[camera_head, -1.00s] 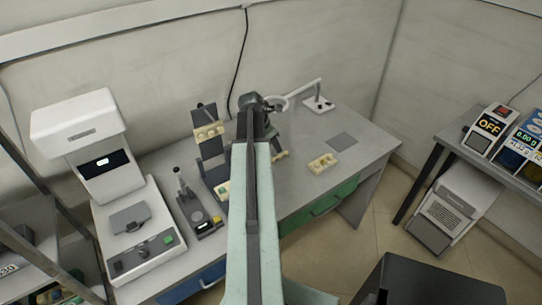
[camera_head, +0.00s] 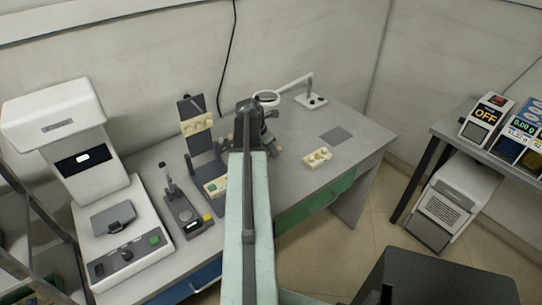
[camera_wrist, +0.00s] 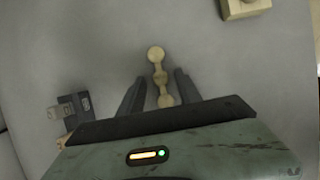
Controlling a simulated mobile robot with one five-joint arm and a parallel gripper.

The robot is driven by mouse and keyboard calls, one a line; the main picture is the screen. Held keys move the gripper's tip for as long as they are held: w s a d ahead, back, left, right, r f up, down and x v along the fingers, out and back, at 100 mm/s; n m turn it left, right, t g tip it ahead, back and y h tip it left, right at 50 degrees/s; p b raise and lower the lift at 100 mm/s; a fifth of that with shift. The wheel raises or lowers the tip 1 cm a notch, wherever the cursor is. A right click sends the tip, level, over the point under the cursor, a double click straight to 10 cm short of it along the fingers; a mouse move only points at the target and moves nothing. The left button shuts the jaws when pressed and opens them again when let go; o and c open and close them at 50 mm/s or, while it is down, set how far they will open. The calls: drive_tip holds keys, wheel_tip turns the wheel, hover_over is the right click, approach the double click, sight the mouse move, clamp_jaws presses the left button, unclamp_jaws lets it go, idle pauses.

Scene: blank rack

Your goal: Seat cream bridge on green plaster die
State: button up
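A cream bridge (camera_wrist: 157,54) made of joined round parts lies on the grey bench in the wrist view. My gripper (camera_wrist: 159,77) is open over it, one finger on each side with a visible gap. The bridge's near end lies close to the gripper's body. In the head view my arm hides most of the gripper and the bridge. Another cream block with rounded tops (camera_head: 318,157) sits to the right.
A grey upright holder (camera_head: 190,107) carries cream pieces (camera_head: 197,124). A small dark device (camera_head: 186,218) and a white machine (camera_head: 118,235) stand further left. A magnifier lamp (camera_head: 310,98) stands behind.

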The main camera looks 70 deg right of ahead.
sight(269, 152)
clamp_jaws()
drive_tip(key=shift+r, duration=0.1)
wheel_tip(269, 152, up, 10)
drive_tip(key=p, duration=1)
drive_tip(key=shift+a, duration=0.1)
